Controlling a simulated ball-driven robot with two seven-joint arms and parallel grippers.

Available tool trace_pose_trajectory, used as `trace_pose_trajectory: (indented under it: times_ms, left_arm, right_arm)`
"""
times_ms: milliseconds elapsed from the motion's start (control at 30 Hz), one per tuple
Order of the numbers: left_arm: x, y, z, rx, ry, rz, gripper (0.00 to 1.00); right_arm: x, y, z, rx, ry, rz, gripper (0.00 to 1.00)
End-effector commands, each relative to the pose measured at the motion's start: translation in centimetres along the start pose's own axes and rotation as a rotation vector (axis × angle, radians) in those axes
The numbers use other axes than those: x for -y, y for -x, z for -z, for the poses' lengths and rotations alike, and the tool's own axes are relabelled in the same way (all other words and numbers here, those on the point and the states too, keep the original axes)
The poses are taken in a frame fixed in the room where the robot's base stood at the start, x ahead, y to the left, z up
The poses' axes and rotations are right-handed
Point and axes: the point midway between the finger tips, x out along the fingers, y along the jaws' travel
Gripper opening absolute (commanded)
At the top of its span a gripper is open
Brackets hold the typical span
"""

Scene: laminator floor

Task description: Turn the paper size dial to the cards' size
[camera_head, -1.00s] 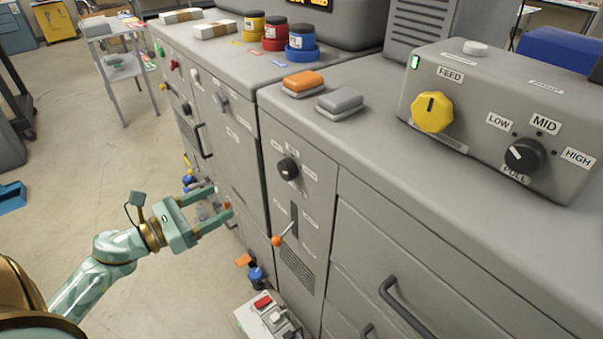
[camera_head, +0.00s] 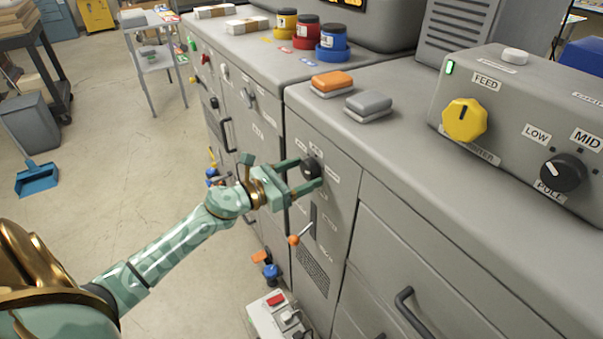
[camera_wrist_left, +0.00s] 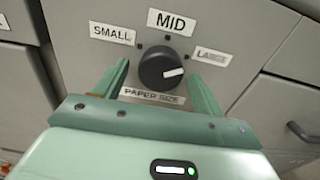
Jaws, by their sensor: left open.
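The paper size dial (camera_head: 311,167) is a round black knob on the grey cabinet front. In the left wrist view the dial (camera_wrist_left: 160,67) has a white pointer mark facing right, roughly toward the LARGE label (camera_wrist_left: 212,56). The SMALL label (camera_wrist_left: 112,34) is at its left, the MID label (camera_wrist_left: 171,22) above it, and the PAPER SIZE label below. My left gripper (camera_head: 306,174) is open, its two fingers on either side of the dial; I cannot tell whether they touch it. My right gripper is out of view. I cannot make out which items are the cards.
A lever with an orange knob (camera_head: 293,240) sticks out below the dial. Orange (camera_head: 333,81) and grey (camera_head: 369,103) blocks lie on the cabinet top. A console with a yellow FEED knob (camera_head: 464,119) stands at the right. A grey box (camera_head: 268,322) is on the floor.

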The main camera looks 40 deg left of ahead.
Motion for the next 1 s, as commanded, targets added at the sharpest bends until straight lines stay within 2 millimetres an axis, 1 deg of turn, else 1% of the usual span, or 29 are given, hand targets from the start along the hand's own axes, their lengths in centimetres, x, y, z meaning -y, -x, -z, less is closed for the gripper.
trace_pose_trajectory:
  times_ms: [100,300,367,400,467,767,1000]
  left_arm:
    - [-0.01,-0.35,0.0,0.0,0.0,-0.001,0.7]
    - [0.0,-0.34,0.01,0.0,0.0,0.0,0.7]
    - [0.0,-0.33,0.01,0.0,0.0,0.0,0.53]
    - [0.0,-0.33,0.01,0.0,0.0,0.0,0.42]
    - [0.01,-0.33,0.01,0.0,0.0,0.0,0.25]
    - [0.01,-0.31,-0.05,0.0,0.018,0.0,0.25]
    - [0.03,-0.3,-0.19,0.001,0.125,0.0,0.25]
  right_arm:
    - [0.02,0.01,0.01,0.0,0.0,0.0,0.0]
    - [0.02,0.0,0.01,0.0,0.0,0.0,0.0]
    - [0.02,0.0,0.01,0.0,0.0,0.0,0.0]
    - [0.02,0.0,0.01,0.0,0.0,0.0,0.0]
    - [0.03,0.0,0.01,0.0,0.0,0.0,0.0]
    - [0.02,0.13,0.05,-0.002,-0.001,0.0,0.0]
    - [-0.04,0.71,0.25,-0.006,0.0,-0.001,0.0]
